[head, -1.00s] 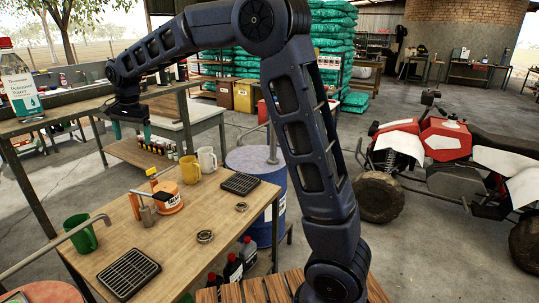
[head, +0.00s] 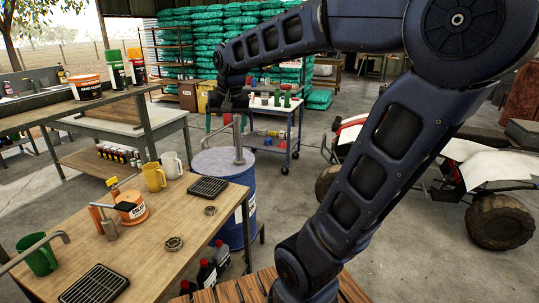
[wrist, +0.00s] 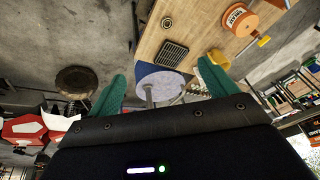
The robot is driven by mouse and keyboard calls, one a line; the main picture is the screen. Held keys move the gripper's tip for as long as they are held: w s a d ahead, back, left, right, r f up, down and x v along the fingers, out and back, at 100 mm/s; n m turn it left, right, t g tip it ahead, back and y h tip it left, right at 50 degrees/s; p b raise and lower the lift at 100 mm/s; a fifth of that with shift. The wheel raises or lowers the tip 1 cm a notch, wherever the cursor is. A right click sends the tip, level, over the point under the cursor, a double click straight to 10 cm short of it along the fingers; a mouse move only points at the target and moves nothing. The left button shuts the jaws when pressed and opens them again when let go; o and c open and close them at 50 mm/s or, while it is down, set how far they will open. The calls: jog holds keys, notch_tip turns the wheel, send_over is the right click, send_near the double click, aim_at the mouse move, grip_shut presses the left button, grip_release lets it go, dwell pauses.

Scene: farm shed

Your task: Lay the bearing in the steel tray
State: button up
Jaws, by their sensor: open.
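Two ring-shaped metal parts that look like bearings lie on the wooden bench (head: 140,228). The larger bearing (head: 173,243) is nearer the bench's front edge, and the smaller ring (head: 210,210) is close to a black slatted grate (head: 208,188). One ring (wrist: 167,22) also shows at the top of the wrist view; I cannot tell which. No clear steel tray can be made out. My gripper (head: 223,118) is raised beyond the bench, above the blue drum's far side. In the wrist view its green fingers (wrist: 161,70) are spread and empty.
A blue drum (head: 222,165) with an upright pipe stands at the bench's right. Mugs, an orange tub (head: 131,208) and a second grate (head: 95,285) occupy the bench. A cart (head: 270,125) with green items stands behind. A quad bike (head: 480,185) is at right.

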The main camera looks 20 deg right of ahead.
jog(key=s+d+f+n+t+h, duration=0.1)
jog(key=s+d+f, duration=0.5)
jog(key=s+d, duration=0.3)
jog(key=shift+s+d+f, duration=0.15)
jog(key=shift+s, duration=1.4)
